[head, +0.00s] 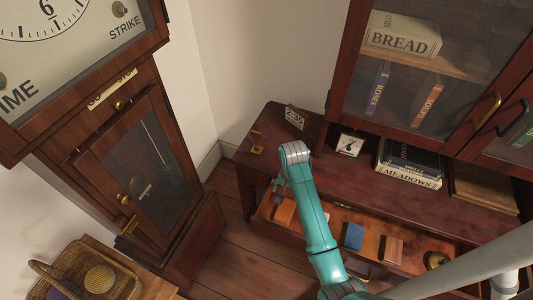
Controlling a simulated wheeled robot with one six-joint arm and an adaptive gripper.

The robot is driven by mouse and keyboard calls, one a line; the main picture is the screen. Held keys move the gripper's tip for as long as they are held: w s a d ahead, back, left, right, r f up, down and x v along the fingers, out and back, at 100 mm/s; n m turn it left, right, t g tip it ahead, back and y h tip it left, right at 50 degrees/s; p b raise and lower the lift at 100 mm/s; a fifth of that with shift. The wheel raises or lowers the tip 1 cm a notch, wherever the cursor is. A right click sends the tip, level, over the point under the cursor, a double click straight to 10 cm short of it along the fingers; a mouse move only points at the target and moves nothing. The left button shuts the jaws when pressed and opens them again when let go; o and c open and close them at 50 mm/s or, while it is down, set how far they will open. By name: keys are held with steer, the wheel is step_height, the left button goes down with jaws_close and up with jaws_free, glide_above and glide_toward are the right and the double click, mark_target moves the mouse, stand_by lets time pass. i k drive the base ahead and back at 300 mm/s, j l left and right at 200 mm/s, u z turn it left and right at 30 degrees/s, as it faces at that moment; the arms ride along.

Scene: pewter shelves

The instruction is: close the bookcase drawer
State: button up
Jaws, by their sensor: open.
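The bookcase drawer (373,243) is pulled open below the dark red-brown bookcase top (352,180). Small items lie in it, including a blue one (353,236), a brown one (393,249) and a round brass-coloured one (437,260). A brass handle (358,273) shows partly beside my teal arm. My arm crosses over the drawer and hides part of its front and inside. My gripper (278,184) is open, near the drawer's left end. I cannot tell whether it touches the drawer.
A tall wooden clock (145,190) stands at left, with a wicker basket (75,270) below it. Glass doors (420,70) rise above the bookcase top, which holds books (408,165), a small clock (350,145) and a small block (295,118). Wooden floor (228,235) is clear between.

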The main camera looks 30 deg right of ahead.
mark_target(419, 243)
steer(key=k, duration=1)
